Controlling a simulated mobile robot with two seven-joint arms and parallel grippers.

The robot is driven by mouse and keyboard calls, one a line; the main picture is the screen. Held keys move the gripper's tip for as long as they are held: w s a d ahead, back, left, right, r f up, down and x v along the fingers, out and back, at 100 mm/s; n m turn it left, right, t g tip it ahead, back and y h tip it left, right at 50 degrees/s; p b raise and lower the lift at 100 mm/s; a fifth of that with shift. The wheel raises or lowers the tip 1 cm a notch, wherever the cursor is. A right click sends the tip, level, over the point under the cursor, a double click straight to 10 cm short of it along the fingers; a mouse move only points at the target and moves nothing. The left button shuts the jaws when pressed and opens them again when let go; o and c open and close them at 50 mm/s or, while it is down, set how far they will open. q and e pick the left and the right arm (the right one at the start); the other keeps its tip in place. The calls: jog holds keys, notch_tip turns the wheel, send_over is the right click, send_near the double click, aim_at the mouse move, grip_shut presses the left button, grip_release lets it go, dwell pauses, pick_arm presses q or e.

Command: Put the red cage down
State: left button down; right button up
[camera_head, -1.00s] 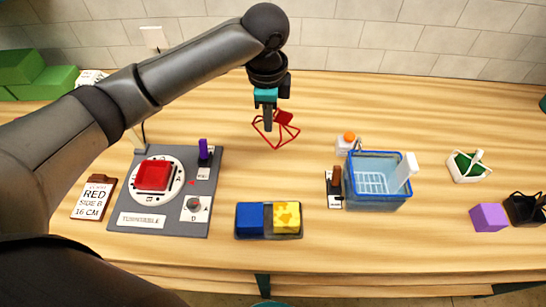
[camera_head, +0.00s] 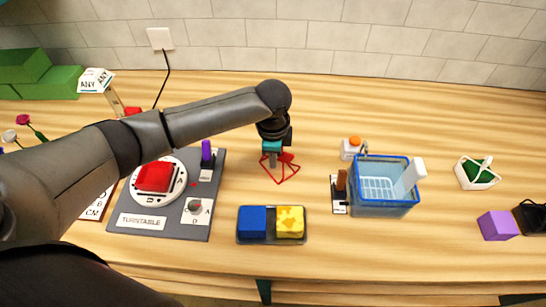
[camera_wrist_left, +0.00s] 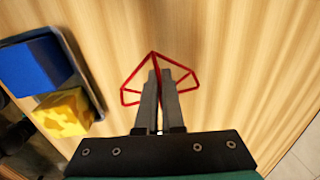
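The red cage (camera_head: 289,175) is a thin red wire frame, seen over bare wood to the right of the turntable board. My left gripper (camera_head: 272,163) points down at it. In the left wrist view the two fingers (camera_wrist_left: 160,82) are close together with a red wire of the cage (camera_wrist_left: 133,70) between them. Parts of the cage are hidden behind the fingers. I cannot tell whether its base touches the table (camera_head: 320,110). My right gripper is not in view.
The turntable (camera_head: 129,187) with a red block (camera_head: 155,177) stands left. A tray (camera_head: 273,239) with blue and yellow blocks lies in front of the cage. A blue basket (camera_head: 385,209) stands right. The wood around the cage is clear.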

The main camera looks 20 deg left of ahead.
pick_arm(q)
jog(key=shift+f, duration=0.1)
jog(key=c, duration=1)
grip_release()
jog(key=shift+c, duration=0.2)
notch_tip(320, 180, up, 12)
jog(key=s+p, duration=0.1)
jog(key=shift+d+p, duration=0.15)
jog(key=shift+p, duration=0.2)
jog(key=shift+s, duration=0.15)
